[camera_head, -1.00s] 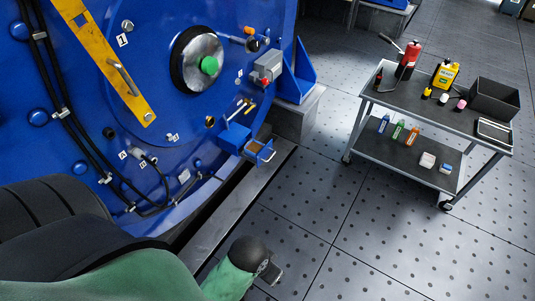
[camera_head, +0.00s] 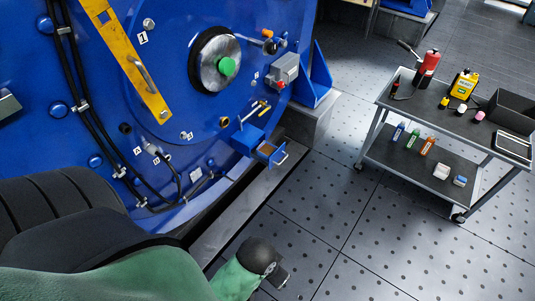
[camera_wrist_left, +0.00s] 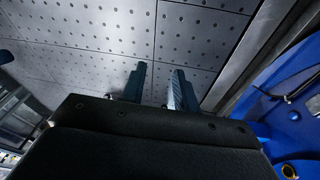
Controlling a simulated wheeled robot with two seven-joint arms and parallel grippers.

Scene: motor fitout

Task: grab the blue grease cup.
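I cannot make out a clear blue grease cup in either view. The small containers on the cart's top are a yellow one (camera_head: 443,102), a white one (camera_head: 461,109) and a pink one (camera_head: 478,117). The lower shelf holds a blue-labelled bottle (camera_head: 398,131) and a small blue-and-white item (camera_head: 460,181). My left gripper (camera_wrist_left: 158,86) shows two dark fingers apart with only floor between them. In the head view its wrist is at the bottom centre, far from the cart. My right gripper is not in view.
The grey cart (camera_head: 400,160) stands at the right with a red extinguisher-like bottle (camera_head: 428,68), a yellow jug (camera_head: 463,85) and a dark bin (camera_head: 513,111). Dotted floor between is clear.

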